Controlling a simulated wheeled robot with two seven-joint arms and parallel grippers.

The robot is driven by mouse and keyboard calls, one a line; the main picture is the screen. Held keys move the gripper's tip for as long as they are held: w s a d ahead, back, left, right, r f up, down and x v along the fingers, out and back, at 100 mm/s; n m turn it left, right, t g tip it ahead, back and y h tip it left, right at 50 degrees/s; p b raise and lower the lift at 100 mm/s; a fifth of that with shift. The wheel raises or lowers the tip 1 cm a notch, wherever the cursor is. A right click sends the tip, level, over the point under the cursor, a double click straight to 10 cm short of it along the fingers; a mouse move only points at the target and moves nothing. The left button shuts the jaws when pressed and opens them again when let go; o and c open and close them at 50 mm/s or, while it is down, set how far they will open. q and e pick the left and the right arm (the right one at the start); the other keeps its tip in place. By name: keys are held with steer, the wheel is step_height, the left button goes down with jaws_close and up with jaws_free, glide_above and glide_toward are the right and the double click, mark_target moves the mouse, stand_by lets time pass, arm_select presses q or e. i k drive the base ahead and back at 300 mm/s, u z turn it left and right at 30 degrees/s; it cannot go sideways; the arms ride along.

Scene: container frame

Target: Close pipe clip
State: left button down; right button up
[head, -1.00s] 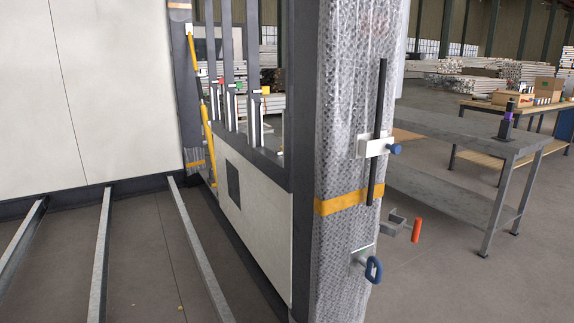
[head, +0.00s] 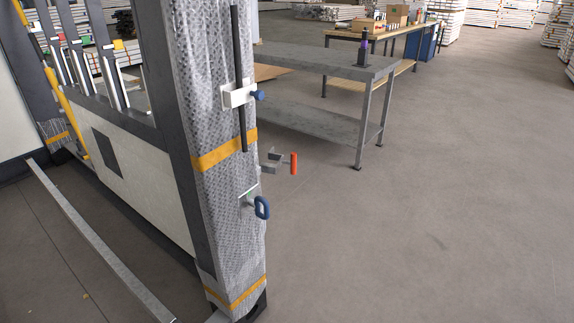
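A dark vertical pipe (head: 240,80) runs down the front of a wrapped post in the head view. A white clip block with a blue knob, the pipe clip (head: 238,95), sits around or against the pipe; I cannot tell whether it is open or closed. Lower on the post is a metal plate with a blue handle (head: 262,207). A grey bracket with an orange handle (head: 293,163) sticks out to the right of the post. Neither of my grippers is in view.
The post (head: 215,175) is wrapped in clear bubble film with orange straps. A grey metal workbench (head: 330,66) stands behind it to the right, and a wooden-topped table (head: 400,45) lies beyond. A metal floor rail (head: 95,240) lies at left. The floor at right is clear.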

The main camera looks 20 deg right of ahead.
mark_target(265, 167)
steer(key=k, duration=0.6)
steer(key=z, duration=0.55)
steer(key=i, duration=1.65)
steer(key=u, duration=0.25)
